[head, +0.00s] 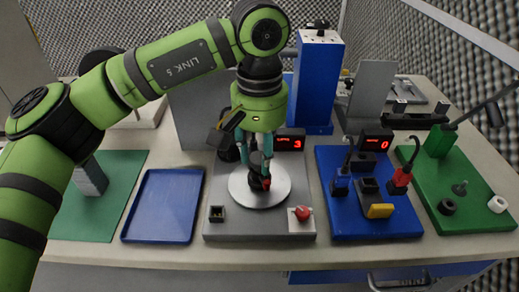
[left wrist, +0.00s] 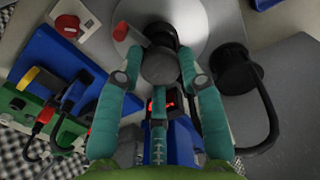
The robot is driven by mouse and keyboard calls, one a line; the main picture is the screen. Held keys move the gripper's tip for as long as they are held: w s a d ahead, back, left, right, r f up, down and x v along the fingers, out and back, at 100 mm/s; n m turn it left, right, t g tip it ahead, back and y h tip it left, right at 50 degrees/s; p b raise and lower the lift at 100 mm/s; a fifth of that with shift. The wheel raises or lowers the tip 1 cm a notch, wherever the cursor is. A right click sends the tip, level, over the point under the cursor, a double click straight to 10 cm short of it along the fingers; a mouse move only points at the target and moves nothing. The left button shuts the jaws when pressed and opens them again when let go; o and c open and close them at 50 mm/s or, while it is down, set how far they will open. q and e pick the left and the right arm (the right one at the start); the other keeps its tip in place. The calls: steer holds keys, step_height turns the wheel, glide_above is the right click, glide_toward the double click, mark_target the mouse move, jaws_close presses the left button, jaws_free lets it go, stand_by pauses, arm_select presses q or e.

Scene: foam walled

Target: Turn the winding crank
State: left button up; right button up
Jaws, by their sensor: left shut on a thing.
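The winding crank (head: 265,184) stands over a pale round disc (head: 243,190) on a grey board, with dark and red parts showing under my gripper. My left gripper (head: 257,172) reaches down onto it from above. A red cylinder (left wrist: 127,47) and a black part sit beside and behind that knob, over the disc (left wrist: 205,22). The fingers hide much of the crank in the head view. The display (head: 291,143) behind reads 3. My right gripper is not in view.
A red button (head: 303,212) and a small black socket (head: 217,213) sit on the grey board's front. A blue tray (head: 163,205) lies left. A blue board (head: 365,227) with plugs and a green board (head: 470,220) are right. A tall blue box (head: 318,80) stands behind.

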arm_select(q)
steer(key=shift+m, duration=4)
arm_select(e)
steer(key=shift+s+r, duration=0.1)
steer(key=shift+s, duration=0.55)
arm_select(q)
steer(key=shift+m, duration=0.3)
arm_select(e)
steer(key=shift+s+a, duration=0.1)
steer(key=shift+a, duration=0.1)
arm_select(q)
steer(key=shift+m, duration=0.3)
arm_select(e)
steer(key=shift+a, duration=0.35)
